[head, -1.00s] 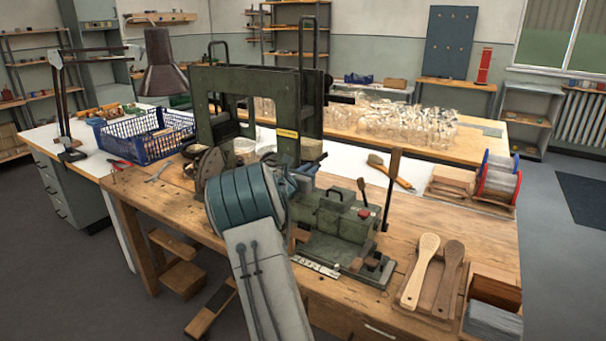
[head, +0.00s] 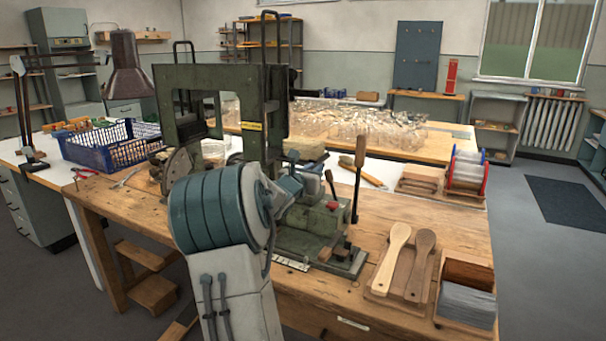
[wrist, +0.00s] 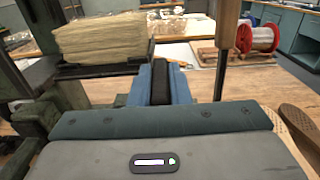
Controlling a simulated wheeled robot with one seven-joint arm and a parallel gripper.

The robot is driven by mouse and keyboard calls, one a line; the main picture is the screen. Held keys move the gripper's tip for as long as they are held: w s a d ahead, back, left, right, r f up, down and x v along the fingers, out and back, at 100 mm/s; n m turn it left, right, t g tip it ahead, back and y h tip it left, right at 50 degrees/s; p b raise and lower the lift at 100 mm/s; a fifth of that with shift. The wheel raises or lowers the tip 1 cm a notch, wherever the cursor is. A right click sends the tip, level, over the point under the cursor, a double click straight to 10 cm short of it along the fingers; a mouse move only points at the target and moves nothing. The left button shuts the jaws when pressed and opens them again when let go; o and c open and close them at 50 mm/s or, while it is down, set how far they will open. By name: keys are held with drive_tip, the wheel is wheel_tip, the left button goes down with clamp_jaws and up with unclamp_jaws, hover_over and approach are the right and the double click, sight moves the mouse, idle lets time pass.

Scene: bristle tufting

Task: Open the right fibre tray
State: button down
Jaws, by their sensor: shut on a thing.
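The right fibre tray shows in the wrist view as a dark tray (wrist: 92,72) under a thick bundle of pale fibre (wrist: 100,38). In the head view the fibre bundle (head: 304,147) sticks out at the right side of the green tufting machine (head: 225,90). My gripper (wrist: 160,80) is at the tray's right end, and in the head view it shows just below the bundle (head: 294,186). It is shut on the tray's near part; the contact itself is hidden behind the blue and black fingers.
An upright wooden-handled lever (head: 358,165) stands close to the right of my gripper; it is also close in the wrist view (wrist: 226,45). Wooden brush backs (head: 405,262), a box with grey sheets (head: 466,302) and red and blue spools (head: 466,172) occupy the bench's right.

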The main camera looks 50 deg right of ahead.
drive_tip(key=shift+s+d, duration=0.1)
drive_tip(key=shift+s, duration=0.15)
drive_tip(key=c, duration=1.6)
unclamp_jaws()
drive_tip(key=shift+c, duration=0.2)
drive_tip(key=shift+o, duration=1.4)
drive_tip(key=shift+s, duration=0.2)
drive_tip(key=shift+w+a, duration=0.2)
drive_tip(key=shift+a, duration=0.05)
drive_tip(key=v, duration=1.3)
drive_tip(key=shift+s+a, duration=0.15)
drive_tip(key=shift+s, duration=0.05)
drive_tip(key=shift+r, duration=0.1)
